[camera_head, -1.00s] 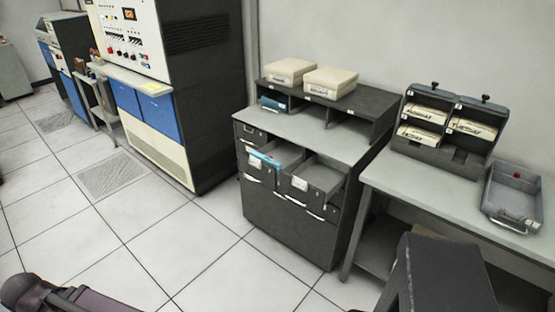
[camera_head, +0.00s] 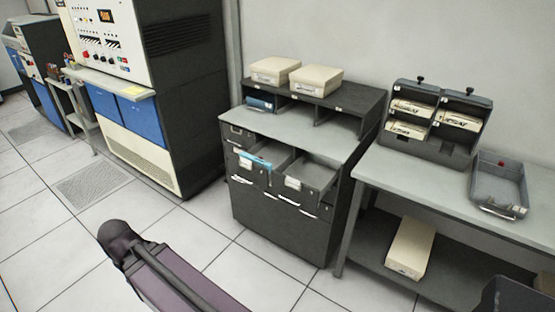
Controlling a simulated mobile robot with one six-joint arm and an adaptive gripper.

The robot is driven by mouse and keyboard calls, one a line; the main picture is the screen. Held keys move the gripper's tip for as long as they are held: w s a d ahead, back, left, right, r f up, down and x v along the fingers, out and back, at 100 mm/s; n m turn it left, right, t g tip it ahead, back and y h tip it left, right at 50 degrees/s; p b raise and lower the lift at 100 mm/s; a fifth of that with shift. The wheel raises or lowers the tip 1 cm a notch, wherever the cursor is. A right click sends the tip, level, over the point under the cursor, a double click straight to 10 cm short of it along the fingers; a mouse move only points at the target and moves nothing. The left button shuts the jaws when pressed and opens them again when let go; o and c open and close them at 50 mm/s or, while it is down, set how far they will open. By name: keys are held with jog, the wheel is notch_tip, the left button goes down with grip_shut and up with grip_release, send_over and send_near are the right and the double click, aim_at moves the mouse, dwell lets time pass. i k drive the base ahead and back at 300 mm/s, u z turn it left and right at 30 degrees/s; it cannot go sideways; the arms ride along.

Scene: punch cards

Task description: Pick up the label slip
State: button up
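I cannot make out a loose label slip for certain. A small yellowish paper (camera_head: 138,93) lies on the ledge of the console at the left. Small white labels show on the drawer fronts of the dark card cabinet (camera_head: 275,220), such as the label (camera_head: 293,183) on its right open drawer. Light blue material (camera_head: 256,162) shows at the left open drawer. My arm (camera_head: 170,277) reaches in from the bottom edge, over the floor and apart from the furniture. My gripper is not in view.
Two beige boxes (camera_head: 316,81) sit on the cabinet's top rack. A bench (camera_head: 400,173) at right holds a dark card rack (camera_head: 431,142) and a grey tray (camera_head: 497,190). A beige box (camera_head: 410,248) stands on its lower shelf. The tiled floor (camera_head: 70,240) at left is clear.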

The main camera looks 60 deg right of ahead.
aim_at(245, 162)
jog(key=z, duration=1.4)
jog(key=k, duration=1)
jog(key=i, duration=0.85)
